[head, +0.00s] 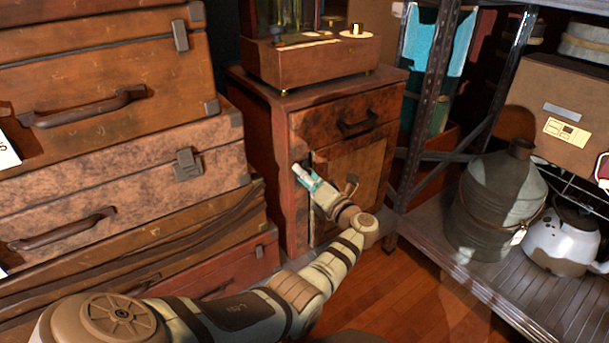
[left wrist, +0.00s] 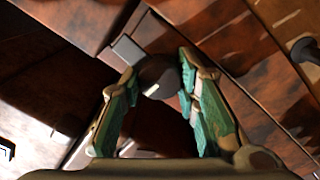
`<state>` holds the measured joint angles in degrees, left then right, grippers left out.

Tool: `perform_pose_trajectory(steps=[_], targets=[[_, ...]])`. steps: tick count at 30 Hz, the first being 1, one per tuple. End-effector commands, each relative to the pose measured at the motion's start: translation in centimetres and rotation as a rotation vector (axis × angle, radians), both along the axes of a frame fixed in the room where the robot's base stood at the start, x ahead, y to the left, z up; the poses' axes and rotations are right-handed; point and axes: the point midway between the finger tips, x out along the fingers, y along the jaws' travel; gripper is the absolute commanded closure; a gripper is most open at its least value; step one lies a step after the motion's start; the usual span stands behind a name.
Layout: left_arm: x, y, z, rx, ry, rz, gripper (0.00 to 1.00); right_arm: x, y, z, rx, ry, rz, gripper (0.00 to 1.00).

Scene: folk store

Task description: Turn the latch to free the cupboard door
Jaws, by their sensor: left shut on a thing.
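The wooden cupboard (head: 270,150) stands in the middle of the head view. Its lower door (head: 368,165) has a lighter panel and looks closed. My left gripper (head: 304,174) is at the door's left edge, below the drawer. In the left wrist view, its teal-padded fingers (left wrist: 160,85) are shut on a dark, rounded latch (left wrist: 158,72). A small grey plate (left wrist: 128,49) shows beside the latch. The fingers hide much of the latch in the head view, so its exact angle cannot be told. My right gripper is not in view.
Stacked suitcases (head: 120,125) stand close on the left. The drawer (head: 350,118) with a dark handle is above the door. A metal shelf (head: 470,262) with a grey jug (head: 497,205) and white kettle (head: 562,238) stands right. Some wooden floor (head: 430,305) is clear in front.

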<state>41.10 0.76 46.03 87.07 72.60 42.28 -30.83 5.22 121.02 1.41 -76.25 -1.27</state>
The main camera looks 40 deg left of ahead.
Motion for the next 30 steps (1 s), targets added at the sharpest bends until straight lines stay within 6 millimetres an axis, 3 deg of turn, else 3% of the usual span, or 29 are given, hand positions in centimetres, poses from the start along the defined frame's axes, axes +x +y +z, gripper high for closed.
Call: perform_pose_trajectory(steps=[9,24,25,28,30], targets=[[0.00,-0.05,-0.10,-0.034,-0.106,0.000,0.99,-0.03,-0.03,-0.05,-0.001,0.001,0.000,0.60],[0.02,-0.06,-0.13,-0.039,-0.123,0.000,0.99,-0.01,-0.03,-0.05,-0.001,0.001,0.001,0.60],[0.02,-0.06,-0.13,-0.039,-0.123,0.000,0.66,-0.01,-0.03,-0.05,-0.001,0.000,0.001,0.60],[0.03,-0.06,-0.12,-0.039,-0.123,0.000,0.51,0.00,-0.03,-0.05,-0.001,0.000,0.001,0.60],[0.04,-0.07,-0.11,-0.039,-0.123,-0.002,0.51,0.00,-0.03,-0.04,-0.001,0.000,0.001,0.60]])
